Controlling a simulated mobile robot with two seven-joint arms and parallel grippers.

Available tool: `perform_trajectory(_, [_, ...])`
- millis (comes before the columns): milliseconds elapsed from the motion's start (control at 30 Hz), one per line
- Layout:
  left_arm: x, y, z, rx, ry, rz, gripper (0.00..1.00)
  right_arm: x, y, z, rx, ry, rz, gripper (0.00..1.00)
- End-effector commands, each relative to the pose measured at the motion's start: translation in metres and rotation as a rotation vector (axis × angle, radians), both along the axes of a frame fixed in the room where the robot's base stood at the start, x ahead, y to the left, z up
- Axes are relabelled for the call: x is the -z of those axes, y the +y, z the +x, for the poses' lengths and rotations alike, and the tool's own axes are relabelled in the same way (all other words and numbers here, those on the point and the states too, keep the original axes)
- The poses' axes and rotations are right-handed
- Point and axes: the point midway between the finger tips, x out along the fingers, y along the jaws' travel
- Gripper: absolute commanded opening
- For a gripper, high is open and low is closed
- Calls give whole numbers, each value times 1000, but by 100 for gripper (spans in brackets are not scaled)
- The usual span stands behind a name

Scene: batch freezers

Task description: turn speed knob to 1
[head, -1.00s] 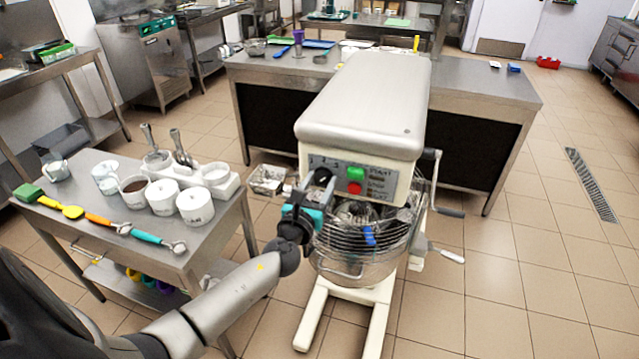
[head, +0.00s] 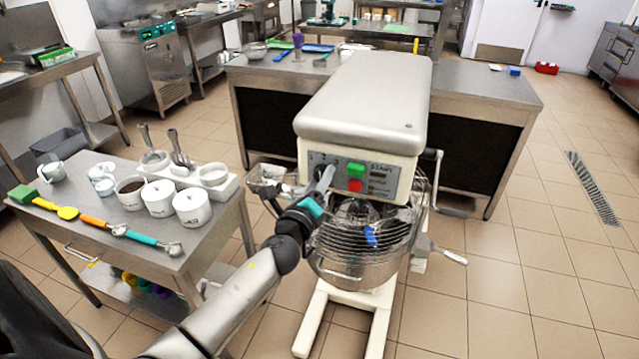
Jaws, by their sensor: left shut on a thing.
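The speed knob is on the control panel (head: 377,182) at the front of the white planetary mixer (head: 362,110), to the left of the green button (head: 356,168) and the red button (head: 355,185). My left gripper (head: 322,175) is at the left part of this panel, shut on the knob. The fingers hide most of the knob, so its pointer and the number it stands at cannot be read. My right gripper is not in view.
The wire guard and steel bowl (head: 350,268) sit just below my left gripper. A steel side table (head: 100,224) with white pots and scoops stands at the left. A steel workbench (head: 480,90) is behind the mixer.

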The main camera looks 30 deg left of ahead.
Motion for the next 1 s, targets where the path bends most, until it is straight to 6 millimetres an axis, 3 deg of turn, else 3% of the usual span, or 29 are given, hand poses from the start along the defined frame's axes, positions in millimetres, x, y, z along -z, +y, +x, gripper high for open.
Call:
perform_trajectory(600, [0,-1,0,0,-128,-538,0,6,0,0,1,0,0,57])
perform_trajectory(1000, [-1,-1,0,0,-171,-716,0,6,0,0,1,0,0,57])
